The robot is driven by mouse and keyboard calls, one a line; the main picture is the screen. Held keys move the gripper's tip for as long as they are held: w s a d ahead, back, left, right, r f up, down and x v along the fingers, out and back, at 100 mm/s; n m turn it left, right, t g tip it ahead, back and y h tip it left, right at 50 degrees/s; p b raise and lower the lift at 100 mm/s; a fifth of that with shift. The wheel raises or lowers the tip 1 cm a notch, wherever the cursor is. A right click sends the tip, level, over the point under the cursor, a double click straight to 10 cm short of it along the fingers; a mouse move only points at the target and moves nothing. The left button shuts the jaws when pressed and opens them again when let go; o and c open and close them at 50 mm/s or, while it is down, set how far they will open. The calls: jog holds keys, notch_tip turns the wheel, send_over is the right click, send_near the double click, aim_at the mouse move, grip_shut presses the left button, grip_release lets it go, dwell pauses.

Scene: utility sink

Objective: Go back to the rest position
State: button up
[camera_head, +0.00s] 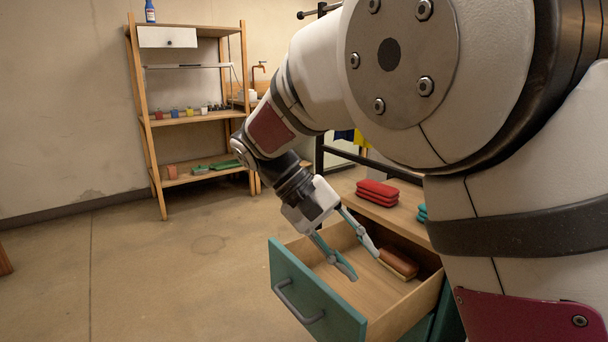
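My gripper (358,262) is at the end of my arm, pointing down over the open drawer (292,293). Its two teal and grey fingers are spread well apart, and nothing shows between them. A brown brush-like object (398,262) with a paler lower edge lies in the drawer, to the right of the fingers. Whether the right finger touches it cannot be told. My arm bends down from the upper right and hides part of the scene.
The teal drawer front with a grey handle (297,303) juts out. Red stacked pads (377,192) and a teal item (422,213) lie on the top behind it. A wooden shelf (196,118) with small jars stands at the back left. The floor at left is clear.

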jog(key=s+d+r+y, duration=0.25)
jog(key=s+d, duration=0.25)
jog(key=s, duration=0.3)
jog(key=s+d+r+y, duration=0.2)
jog(key=s+d+y, duration=0.1)
jog(key=s+d, duration=0.3)
jog(key=s+f+m+t+y, duration=0.1)
jog(key=s+f+t, duration=0.15)
jog(key=s, duration=0.55)
jog(key=s+f+m+t+y, duration=0.1)
jog(key=s+f+y, duration=0.15)
jog(key=s, duration=0.55)
notch_tip(320, 180, up, 31)
jog(key=t+p, duration=0.3)
jog(key=p, duration=2.7)
jog(key=shift+f+h, duration=0.15)
jog(key=shift+h, duration=0.15)
